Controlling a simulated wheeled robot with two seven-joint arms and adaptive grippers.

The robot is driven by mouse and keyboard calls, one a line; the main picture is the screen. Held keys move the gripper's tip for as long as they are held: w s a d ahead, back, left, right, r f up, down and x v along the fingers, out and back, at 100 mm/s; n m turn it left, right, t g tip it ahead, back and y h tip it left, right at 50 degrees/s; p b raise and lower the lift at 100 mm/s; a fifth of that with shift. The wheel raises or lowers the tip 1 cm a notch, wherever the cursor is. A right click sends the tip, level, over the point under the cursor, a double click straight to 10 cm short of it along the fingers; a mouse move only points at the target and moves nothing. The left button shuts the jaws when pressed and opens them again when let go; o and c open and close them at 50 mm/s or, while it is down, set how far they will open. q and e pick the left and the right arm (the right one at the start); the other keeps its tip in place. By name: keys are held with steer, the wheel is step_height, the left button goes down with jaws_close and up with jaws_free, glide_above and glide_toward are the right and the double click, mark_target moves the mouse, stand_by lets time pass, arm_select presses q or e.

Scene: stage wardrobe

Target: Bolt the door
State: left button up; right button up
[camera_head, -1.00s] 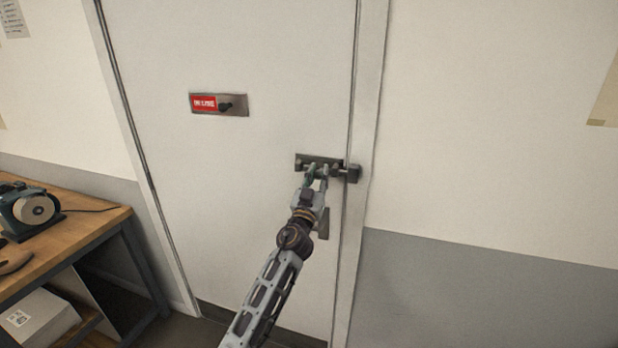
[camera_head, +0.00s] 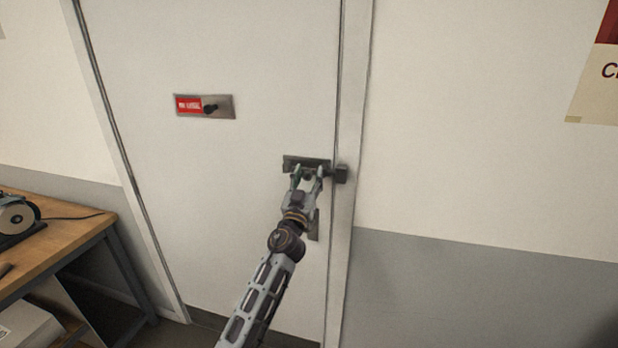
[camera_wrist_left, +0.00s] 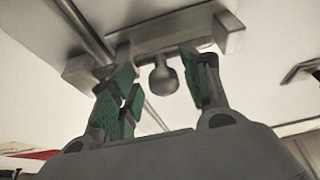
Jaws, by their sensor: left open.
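The white door (camera_head: 240,200) looks closed in its frame. A dark metal bolt (camera_head: 293,162) is mounted near its right edge, and a keeper block (camera_head: 341,174) sits on the frame beside it. My left gripper (camera_head: 307,174) is at the bolt, with its fingers open. In the left wrist view, the rounded bolt knob (camera_wrist_left: 163,77) lies between the two green-padded fingers (camera_wrist_left: 160,65), with gaps visible on both sides. The keeper (camera_wrist_left: 82,73) shows at the left there. A finger covers part of the bar, so I cannot tell whether it enters the keeper. My right gripper is not in view.
A plate with a red label and black knob (camera_head: 210,108) is higher on the door. A grey plate (camera_head: 314,226) is partly behind my arm. A wooden workbench (camera_head: 62,232) with a grinder (camera_head: 17,216) stands left. The wall right of the door is clear except a poster (camera_head: 590,95).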

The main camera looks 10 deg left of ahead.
arm_select(q)
steer(key=shift+s, duration=0.1)
steer(key=v, duration=0.7)
stand_by(0.5)
steer(key=shift+d+f, duration=0.1)
steer(key=shift+f, duration=0.1)
